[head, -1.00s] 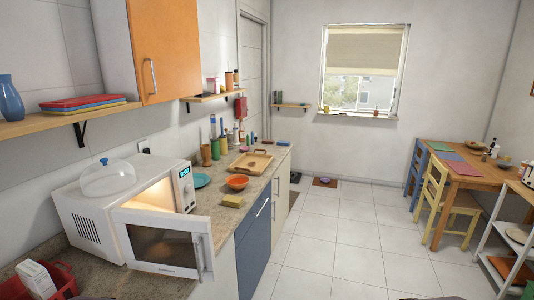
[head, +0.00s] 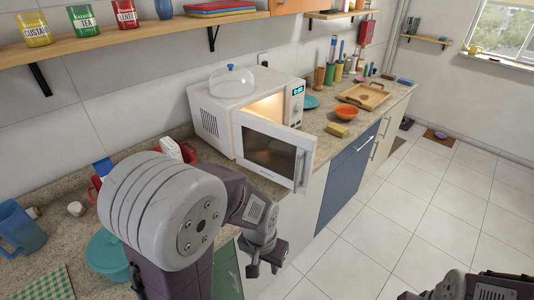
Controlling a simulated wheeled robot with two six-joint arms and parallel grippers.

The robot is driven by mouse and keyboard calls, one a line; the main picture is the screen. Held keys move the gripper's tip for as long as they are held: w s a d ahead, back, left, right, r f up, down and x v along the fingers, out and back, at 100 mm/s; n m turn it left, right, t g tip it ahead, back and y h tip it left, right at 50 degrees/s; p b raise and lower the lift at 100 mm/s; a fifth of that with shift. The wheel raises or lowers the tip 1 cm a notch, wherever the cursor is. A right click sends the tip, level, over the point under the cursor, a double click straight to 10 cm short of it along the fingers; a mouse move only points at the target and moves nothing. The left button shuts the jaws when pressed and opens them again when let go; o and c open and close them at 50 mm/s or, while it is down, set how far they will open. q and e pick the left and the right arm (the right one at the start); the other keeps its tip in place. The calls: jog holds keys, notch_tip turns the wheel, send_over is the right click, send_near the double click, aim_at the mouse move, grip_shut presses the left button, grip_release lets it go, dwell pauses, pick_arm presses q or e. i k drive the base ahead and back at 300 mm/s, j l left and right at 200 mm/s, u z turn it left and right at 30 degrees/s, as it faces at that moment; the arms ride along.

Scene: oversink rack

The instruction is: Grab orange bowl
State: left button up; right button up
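The orange bowl (head: 346,113) sits on the granite counter, right of the microwave and in front of a wooden tray (head: 364,95). Nothing is touching it from my side. My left gripper (head: 266,267) hangs in front of the counter, below the open microwave door and well short of the bowl. Its fingers look apart, with nothing between them. Dark parts of my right arm show at the bottom right edge; whether its fingers are open cannot be made out.
The white microwave (head: 221,117) has its door (head: 271,151) swung open over the counter edge, between my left gripper and the bowl. A yellow sponge (head: 338,130) and a teal plate (head: 311,102) lie near the bowl.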

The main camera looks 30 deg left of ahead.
aim_at(345, 112)
jog(key=i+l+u, duration=0.75)
jog(key=l, duration=0.15)
jog(key=i+l+u, duration=0.4)
jog(key=l, duration=0.2)
jog(key=l+u, duration=0.15)
jog(key=l, duration=0.2)
jog(key=i+l+u, duration=0.2)
jog(key=l, duration=0.2)
jog(key=l+u, duration=0.2)
jog(key=l, duration=0.15)
jog(key=i+l+u, duration=0.25)
jog(key=l, duration=0.15)
jog(key=l+u, duration=0.2)
jog(key=l, duration=0.2)
jog(key=i+l+u, duration=0.25)
jog(key=l, duration=0.2)
jog(key=i+l+z, duration=0.1)
jog(key=l, duration=0.1)
